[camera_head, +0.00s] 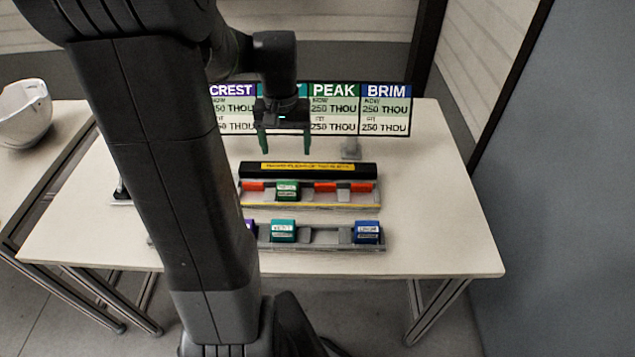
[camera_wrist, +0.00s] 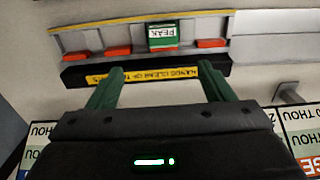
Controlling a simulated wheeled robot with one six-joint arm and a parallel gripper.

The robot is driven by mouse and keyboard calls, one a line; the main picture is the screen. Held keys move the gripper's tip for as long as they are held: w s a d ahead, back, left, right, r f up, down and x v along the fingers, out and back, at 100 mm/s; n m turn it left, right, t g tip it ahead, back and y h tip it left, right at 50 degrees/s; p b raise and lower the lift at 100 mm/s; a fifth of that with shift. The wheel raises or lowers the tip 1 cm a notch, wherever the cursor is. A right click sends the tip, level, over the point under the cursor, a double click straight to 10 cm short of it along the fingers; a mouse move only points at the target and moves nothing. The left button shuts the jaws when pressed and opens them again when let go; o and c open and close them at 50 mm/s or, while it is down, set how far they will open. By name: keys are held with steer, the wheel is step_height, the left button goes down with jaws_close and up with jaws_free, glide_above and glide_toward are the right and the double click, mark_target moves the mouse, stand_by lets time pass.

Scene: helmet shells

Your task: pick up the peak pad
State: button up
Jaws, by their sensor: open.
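The peak pad (camera_head: 287,191) is a green block with a white label. It sits in the back rack (camera_head: 310,201), between orange blocks. The wrist view shows the peak pad (camera_wrist: 163,36) upside down, its label reading PEAK. My gripper (camera_head: 281,146) is open and empty, its green fingers pointing down, behind the rack's black bar. In the wrist view, my gripper (camera_wrist: 158,80) has its fingers spread apart, short of the pad, with the black bar between.
The black bar (camera_head: 340,170) carries a yellow warning strip. A front rack (camera_head: 325,240) holds purple, teal (camera_head: 283,231) and blue (camera_head: 368,232) pads. A sign board (camera_head: 385,110) stands behind my gripper. A white helmet shell (camera_head: 22,115) is at far left. The table's right side is clear.

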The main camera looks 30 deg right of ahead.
mark_target(287, 186)
step_height(287, 186, down, 8)
steer(key=shift+f, duration=0.15)
steer(key=shift+s+a+f, duration=0.1)
steer(key=shift+a+f, duration=0.05)
steer(key=shift+f, duration=0.75)
steer(key=shift+s+a+f, duration=0.1)
steer(key=shift+a+f, duration=0.1)
steer(key=shift+f, duration=0.7)
steer(key=shift+s+a+f, duration=0.1)
steer(key=shift+a+f, duration=0.05)
steer(key=shift+f, duration=0.75)
steer(key=c, duration=1.1)
